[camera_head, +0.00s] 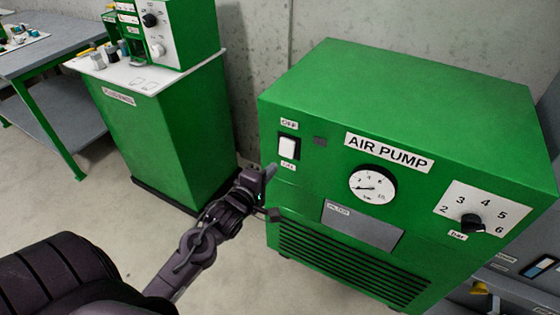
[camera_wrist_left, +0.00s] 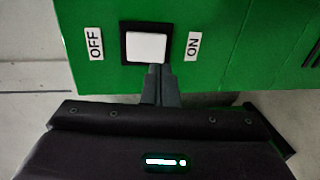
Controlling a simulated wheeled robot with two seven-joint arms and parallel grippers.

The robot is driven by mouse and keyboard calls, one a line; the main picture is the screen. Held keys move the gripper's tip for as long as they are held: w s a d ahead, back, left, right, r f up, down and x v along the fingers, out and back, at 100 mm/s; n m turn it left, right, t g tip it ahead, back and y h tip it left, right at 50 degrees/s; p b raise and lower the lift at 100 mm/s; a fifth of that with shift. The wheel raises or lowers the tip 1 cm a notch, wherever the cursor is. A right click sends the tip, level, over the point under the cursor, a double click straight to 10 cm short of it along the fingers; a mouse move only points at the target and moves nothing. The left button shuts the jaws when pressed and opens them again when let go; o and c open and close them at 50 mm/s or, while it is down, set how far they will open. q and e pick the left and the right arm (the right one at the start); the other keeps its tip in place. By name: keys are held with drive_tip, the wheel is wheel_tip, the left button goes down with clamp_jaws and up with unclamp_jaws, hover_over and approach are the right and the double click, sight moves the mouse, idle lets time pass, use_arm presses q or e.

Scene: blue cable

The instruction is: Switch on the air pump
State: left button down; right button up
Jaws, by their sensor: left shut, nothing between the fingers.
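The air pump (camera_head: 410,90) is a green box at the right of the head view. Its white rocker switch (camera_head: 288,148) sits in a black frame at the front's upper left, with an OFF label (camera_head: 289,124) above and an ON label (camera_head: 288,166) below. In the left wrist view the switch (camera_wrist_left: 146,47) lies between the two labels. My left gripper (camera_head: 270,172) is shut and empty in front of the pump's left edge. Its fingertips (camera_wrist_left: 160,68) overlap the switch's lower edge in the wrist view, toward the ON side; contact cannot be told. My right gripper is out of view.
The pump front also has a small dark square (camera_head: 320,141), a round gauge (camera_head: 373,184) and a black bar knob (camera_head: 472,224). A green cabinet (camera_head: 170,130) with a machine stands at left. Bare floor lies between cabinet and pump.

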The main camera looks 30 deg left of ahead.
sight(286, 156)
use_arm(q)
drive_tip(key=w, duration=0.5)
drive_tip(key=shift+a+f, duration=0.1)
drive_tip(key=shift+f, duration=0.3)
drive_tip(key=shift+w+f, duration=0.1)
drive_tip(key=shift+w, duration=0.2)
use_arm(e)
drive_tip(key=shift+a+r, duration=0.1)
use_arm(q)
drive_tip(key=shift+w+f+t+b, duration=0.1)
drive_tip(key=shift+w+t+b, duration=0.25)
drive_tip(key=shift+b, duration=0.3)
drive_tip(key=shift+s, duration=0.1)
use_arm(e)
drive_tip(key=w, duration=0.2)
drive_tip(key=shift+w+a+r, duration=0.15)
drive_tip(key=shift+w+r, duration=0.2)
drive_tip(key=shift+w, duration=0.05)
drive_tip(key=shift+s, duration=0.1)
